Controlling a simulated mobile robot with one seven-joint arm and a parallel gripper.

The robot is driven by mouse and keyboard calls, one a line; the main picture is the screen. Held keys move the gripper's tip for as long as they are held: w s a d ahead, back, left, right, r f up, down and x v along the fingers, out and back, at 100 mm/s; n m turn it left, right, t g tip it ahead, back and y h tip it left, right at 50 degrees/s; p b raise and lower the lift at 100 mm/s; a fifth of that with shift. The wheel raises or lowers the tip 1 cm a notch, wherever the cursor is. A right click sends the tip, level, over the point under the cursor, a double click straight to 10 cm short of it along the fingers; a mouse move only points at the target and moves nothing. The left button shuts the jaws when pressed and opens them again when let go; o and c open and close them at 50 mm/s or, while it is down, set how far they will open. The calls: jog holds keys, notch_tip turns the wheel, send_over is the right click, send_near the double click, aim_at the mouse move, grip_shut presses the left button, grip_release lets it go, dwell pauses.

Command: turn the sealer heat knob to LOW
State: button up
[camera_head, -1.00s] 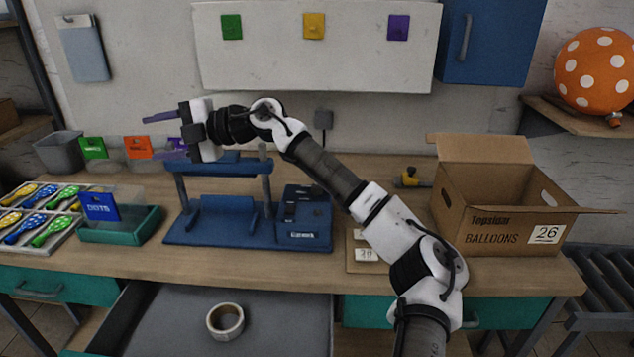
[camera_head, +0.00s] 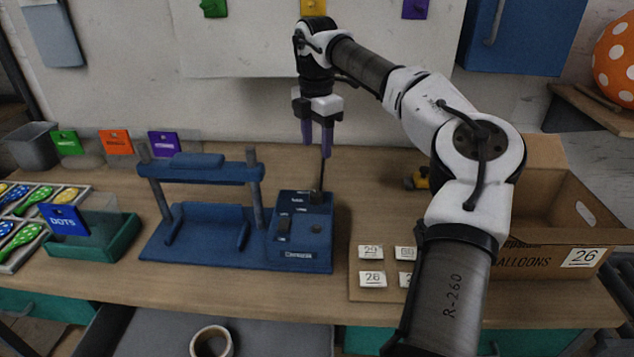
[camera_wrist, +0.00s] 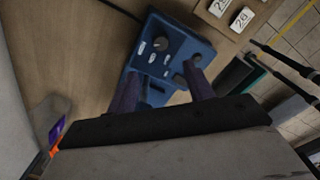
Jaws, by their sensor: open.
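The blue sealer (camera_head: 215,240) stands on the workbench, with its control box (camera_head: 302,250) at its right end. The label text is too small to read. My gripper (camera_head: 317,150) points down above the back of the control box, apart from it. Its two purple fingers are spread with nothing between them. In the wrist view the fingers (camera_wrist: 162,92) reach toward the box and cover part of its near side.
A cardboard box (camera_head: 575,215) stands at the right. Number cards (camera_head: 372,279) lie on a board (camera_head: 362,294) right of the sealer. A teal tray (camera_head: 105,250) and balloon trays are at the left. A tape roll (camera_head: 211,343) lies in the open drawer. A dark cord rises behind the control box.

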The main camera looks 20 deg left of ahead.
aim_at(316, 193)
jog(key=f+p, duration=0.1)
jog(key=f, duration=0.3)
jog(key=f+p, duration=0.1)
jog(key=f, duration=0.3)
jog(key=f+p, duration=0.1)
jog(key=f, duration=0.4)
jog(key=shift+s, duration=0.25)
jog(key=c, duration=1)
jog(key=shift+o, duration=0.2)
